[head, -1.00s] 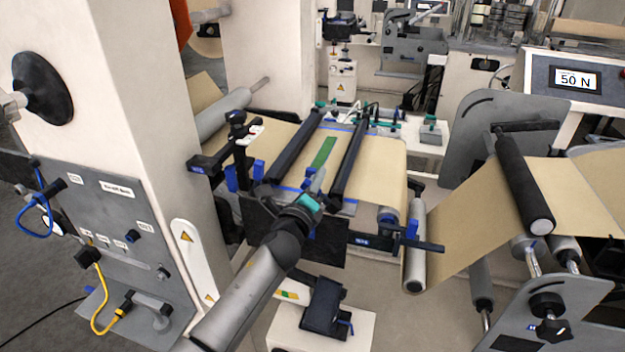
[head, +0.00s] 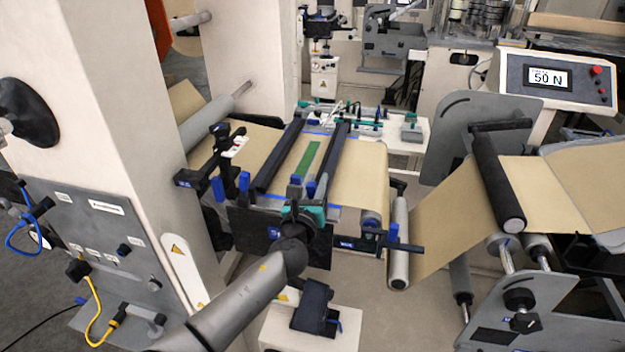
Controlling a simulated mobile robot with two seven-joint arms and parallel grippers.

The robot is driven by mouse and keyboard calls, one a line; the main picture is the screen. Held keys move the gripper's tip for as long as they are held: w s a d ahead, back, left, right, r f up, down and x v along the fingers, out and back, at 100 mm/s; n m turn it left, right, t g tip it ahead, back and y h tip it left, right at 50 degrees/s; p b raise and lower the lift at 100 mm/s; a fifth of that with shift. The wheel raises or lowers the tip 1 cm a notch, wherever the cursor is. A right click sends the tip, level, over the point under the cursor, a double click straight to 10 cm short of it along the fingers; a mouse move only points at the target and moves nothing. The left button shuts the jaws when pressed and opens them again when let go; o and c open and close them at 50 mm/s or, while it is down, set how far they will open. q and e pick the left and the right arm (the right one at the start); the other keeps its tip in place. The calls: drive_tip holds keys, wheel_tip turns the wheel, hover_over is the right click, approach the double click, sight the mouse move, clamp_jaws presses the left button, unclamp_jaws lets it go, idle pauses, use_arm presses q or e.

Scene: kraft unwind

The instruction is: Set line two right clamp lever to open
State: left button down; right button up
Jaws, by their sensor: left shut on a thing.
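My left gripper (head: 306,190) is at the near end of the right dark clamp bar (head: 336,158) on the splice table. It is shut on a small blue part there, which looks like the right clamp lever (head: 311,188). The jaws and wrist hide much of it, so I cannot tell its exact angle. The left dark clamp bar (head: 279,156) lies parallel to the left. A green strip (head: 308,158) lies on the brown paper web (head: 360,180) between the bars. My right gripper is not in view.
A black fixture with blue knobs (head: 218,188) stands left of the table; another blue-handled bar (head: 393,233) sticks out at its right. A white column with a control panel (head: 100,235) stands close at left. Rollers (head: 498,180) and a "50 N" display (head: 548,77) are at right.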

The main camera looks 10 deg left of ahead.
use_arm(q)
drive_tip(key=shift+d, duration=0.1)
idle(0.5)
drive_tip(key=c, duration=1)
unclamp_jaws()
drive_tip(key=shift+s, duration=0.1)
drive_tip(key=shift+s, duration=0.55)
drive_tip(key=s, duration=1.4)
drive_tip(key=shift+a+p, duration=0.25)
drive_tip(key=shift+p, duration=0.1)
